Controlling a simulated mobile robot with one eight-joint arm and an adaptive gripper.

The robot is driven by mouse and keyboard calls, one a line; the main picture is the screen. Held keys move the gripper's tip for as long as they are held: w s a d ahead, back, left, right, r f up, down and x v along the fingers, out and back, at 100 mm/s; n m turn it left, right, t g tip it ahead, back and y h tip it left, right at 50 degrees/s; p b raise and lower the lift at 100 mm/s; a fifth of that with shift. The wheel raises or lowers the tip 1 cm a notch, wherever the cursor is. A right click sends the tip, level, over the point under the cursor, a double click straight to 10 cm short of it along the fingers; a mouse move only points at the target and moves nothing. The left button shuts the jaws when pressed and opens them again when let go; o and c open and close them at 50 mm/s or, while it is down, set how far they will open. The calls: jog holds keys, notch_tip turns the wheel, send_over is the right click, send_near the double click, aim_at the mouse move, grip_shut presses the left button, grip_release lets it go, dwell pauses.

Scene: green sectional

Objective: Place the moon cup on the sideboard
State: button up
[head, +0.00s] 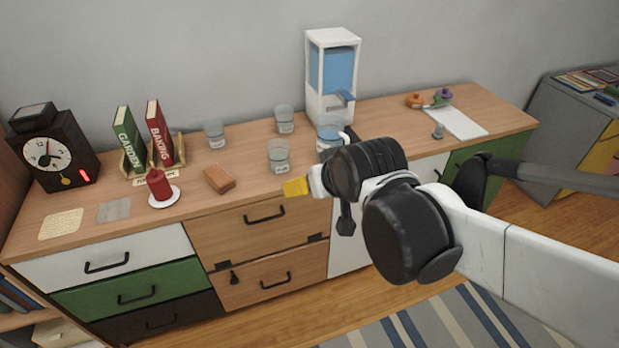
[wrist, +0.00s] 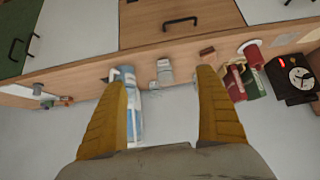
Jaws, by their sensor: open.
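Several clear glass cups stand on the wooden sideboard (head: 365,122): one at the back left (head: 214,135), one at the back middle (head: 284,120), one at the front (head: 278,157), and a bluish one by the water dispenser (head: 330,130), partly hidden by my arm. Their marks are too small to read, so I cannot tell which is the moon cup. My gripper (head: 296,187) is over the sideboard's front edge, close to the front cup. In the wrist view my gripper (wrist: 165,110) has its yellow fingers apart with nothing held; a cup (wrist: 164,72) shows beyond them.
The white and blue dispenser (head: 332,80) stands at the back. A brown block (head: 219,180), a red candle (head: 159,186), books (head: 160,132) and a clock (head: 52,150) are left. A white sheet (head: 458,122) lies right. Some wood right of the dispenser is bare.

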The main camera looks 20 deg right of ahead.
jog(key=s+g, duration=0.1)
jog(key=s, duration=0.8)
jog(key=shift+s+f+g, duration=0.35)
jog(key=shift+s+g, duration=0.05)
